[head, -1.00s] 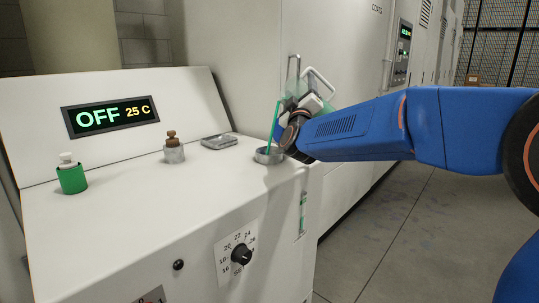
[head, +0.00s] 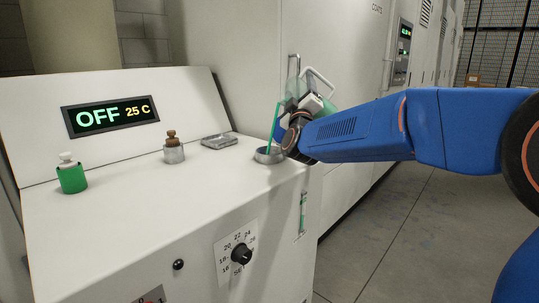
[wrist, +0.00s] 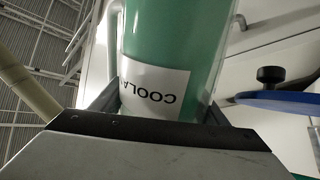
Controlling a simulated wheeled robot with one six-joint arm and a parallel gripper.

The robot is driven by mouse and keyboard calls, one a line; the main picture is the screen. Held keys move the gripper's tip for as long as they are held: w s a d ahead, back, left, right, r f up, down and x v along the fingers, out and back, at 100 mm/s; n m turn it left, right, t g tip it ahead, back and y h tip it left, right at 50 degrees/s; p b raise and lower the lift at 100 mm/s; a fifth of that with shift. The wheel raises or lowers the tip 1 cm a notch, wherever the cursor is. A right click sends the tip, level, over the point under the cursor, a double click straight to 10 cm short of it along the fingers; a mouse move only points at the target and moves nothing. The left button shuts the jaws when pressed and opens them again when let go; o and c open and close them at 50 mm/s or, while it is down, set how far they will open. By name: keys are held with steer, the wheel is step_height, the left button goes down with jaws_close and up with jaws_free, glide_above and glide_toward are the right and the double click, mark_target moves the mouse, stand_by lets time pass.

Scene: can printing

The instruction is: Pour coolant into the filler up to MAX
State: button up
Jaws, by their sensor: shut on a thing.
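My gripper (head: 300,115) is shut on a clear coolant jug (head: 294,88) with green liquid, seen close in the wrist view (wrist: 175,35) with part of its label upside down. The jug is tilted over the round metal filler (head: 265,156) at the right end of the white machine top. A thin green stream (head: 274,130) runs from the jug down to the filler. The filler's inside is not clear. A narrow level gauge (head: 303,212) on the machine's front corner shows green; its MAX mark is too small to read.
A green-and-white bottle (head: 72,175), a metal pot with a brown top (head: 173,150) and a shallow metal tray (head: 219,141) stand on the machine top. A display (head: 110,115) reads OFF, 25 C. A dial (head: 241,254) is on the front. Tall white cabinets stand close behind the jug.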

steer(key=shift+s+a+r+n+t+y+p, duration=0.1)
steer(key=shift+a+r+n+y+p, duration=0.2)
steer(key=shift+n+y, duration=0.5)
steer(key=shift+s+a+r+n+t+y+p, duration=0.1)
steer(key=shift+r+n+y, duration=0.35)
steer(key=shift+n, duration=0.55)
steer(key=shift+s+a+r+n+t+y+p, duration=0.1)
steer(key=shift+a+r+n+y+p, duration=0.2)
steer(key=shift+n+y, duration=0.5)
stand_by(4.3)
steer(key=shift+n, duration=0.3)
stand_by(0.6)
